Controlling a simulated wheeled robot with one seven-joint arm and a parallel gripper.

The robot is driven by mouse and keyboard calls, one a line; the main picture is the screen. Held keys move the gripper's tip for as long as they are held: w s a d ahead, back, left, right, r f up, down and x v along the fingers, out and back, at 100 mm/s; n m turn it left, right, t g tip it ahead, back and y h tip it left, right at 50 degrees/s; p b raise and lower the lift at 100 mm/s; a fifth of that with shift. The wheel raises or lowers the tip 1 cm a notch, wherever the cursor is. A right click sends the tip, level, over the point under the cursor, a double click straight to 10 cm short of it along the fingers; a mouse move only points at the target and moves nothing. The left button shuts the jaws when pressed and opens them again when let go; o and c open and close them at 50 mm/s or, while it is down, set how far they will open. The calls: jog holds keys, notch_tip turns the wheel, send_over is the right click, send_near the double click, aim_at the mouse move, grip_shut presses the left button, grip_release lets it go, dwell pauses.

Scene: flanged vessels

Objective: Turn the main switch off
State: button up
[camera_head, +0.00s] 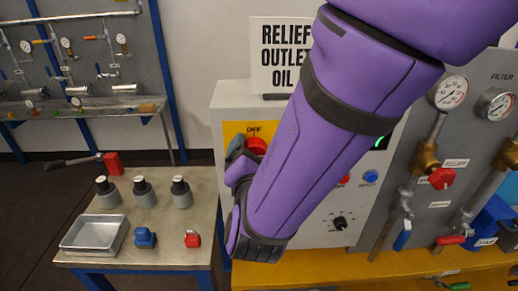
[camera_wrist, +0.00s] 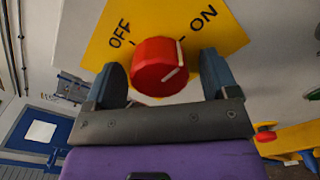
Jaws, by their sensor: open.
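The main switch is a red round knob (camera_wrist: 158,66) on a yellow plate (camera_wrist: 95,50) marked OFF at left and ON at right in the wrist view. White marks on the knob lie on its right side, towards ON. My gripper (camera_wrist: 162,74) is open, with one finger at each side of the knob; I cannot tell whether either finger touches it. In the head view the red knob (camera_head: 257,144) shows under the OFF label, partly hidden by my purple arm. My gripper (camera_head: 239,160) is in front of the panel there.
A metal table (camera_head: 190,245) at left holds several grey-black vessels, a tray (camera_head: 94,250), a blue block (camera_head: 145,238) and a red part (camera_head: 192,239). Gauges, valves and a small black knob (camera_head: 339,223) are right of my arm. A yellow ledge (camera_head: 330,268) runs below.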

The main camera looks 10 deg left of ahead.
jog(key=c, duration=0.9)
jog(key=n, duration=0.4)
jog(key=shift+d+n, duration=0.1)
jog(key=shift+n, duration=0.3)
jog(key=n, duration=0.9)
jog(key=shift+d+n, duration=0.1)
jog(key=shift+n, duration=1.9)
